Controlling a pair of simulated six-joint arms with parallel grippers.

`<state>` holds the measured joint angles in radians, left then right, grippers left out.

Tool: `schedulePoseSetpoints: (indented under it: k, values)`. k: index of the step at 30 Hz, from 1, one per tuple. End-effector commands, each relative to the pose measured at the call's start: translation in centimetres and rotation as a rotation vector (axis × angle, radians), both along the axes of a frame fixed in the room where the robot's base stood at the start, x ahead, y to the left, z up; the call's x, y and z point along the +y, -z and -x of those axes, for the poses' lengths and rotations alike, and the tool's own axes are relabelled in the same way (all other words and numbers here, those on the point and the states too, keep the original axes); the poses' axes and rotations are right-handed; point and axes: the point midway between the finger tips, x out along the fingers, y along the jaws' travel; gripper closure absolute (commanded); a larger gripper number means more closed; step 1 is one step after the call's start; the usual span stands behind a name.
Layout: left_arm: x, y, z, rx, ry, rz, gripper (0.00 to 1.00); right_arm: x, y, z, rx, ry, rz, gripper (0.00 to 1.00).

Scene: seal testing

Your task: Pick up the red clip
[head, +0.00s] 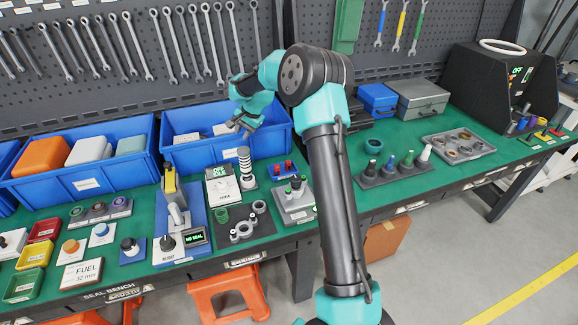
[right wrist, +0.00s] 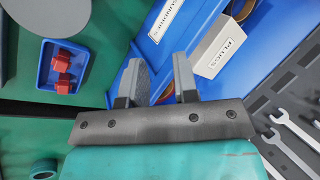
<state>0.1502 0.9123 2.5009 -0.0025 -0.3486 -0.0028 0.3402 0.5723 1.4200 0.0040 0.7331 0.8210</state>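Two small red clips (right wrist: 63,61) lie in a small blue tray (right wrist: 43,76) at the left of the right wrist view. In the head view the red clips (head: 289,164) and the tray sit on the green bench just left of my right forearm. My right gripper (right wrist: 158,72) is open, with nothing between its fingers. In the head view my right gripper (head: 240,122) hangs over the large blue bin (head: 211,153), behind and to the left of the clip tray and apart from it. My left gripper is not in view.
The bin holds white labelled boxes (head: 222,129); one reads PLUGS (right wrist: 222,45). Wrenches (head: 188,45) hang on the pegboard behind.

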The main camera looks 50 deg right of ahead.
Motion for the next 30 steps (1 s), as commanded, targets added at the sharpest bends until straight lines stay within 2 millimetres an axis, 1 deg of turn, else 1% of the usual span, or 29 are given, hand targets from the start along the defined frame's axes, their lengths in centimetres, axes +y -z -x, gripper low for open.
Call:
schedulePoseSetpoints:
  k: [1,2,3,5,6,9,12,14,16,24,27,30]
  values:
    - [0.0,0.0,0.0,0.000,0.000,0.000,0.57,-2.9,0.1,1.7,0.055,0.087,-0.044,0.72]
    - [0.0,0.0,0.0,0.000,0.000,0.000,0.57,-4.4,0.1,2.7,0.090,0.136,-0.073,0.72]
    - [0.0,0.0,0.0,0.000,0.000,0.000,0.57,-6.2,0.0,4.0,0.137,0.201,-0.109,0.72]
    - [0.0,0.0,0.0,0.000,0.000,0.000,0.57,-8.7,-0.1,6.2,0.205,0.298,-0.165,0.72]
    - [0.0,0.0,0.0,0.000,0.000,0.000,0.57,-10.3,-0.3,7.6,0.248,0.359,-0.199,0.72]
    - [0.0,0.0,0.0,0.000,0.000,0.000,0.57,-13.3,-0.7,10.8,0.340,0.485,-0.274,0.72]
    - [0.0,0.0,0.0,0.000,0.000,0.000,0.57,-15.0,-1.1,12.9,0.402,0.564,-0.321,0.72]
    - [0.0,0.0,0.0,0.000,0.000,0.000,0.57,-15.5,-1.3,13.6,0.423,0.591,-0.337,0.72]
    - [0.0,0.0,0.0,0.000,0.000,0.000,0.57,-15.7,-1.4,13.9,0.433,0.603,-0.345,0.72]
    - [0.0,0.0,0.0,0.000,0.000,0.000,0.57,-15.6,-1.3,13.9,0.434,0.602,-0.345,0.72]
    - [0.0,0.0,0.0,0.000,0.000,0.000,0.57,-15.5,-1.0,13.8,0.434,0.601,-0.344,0.72]
    - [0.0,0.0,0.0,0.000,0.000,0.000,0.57,-15.1,-0.1,13.7,0.435,0.600,-0.345,0.72]
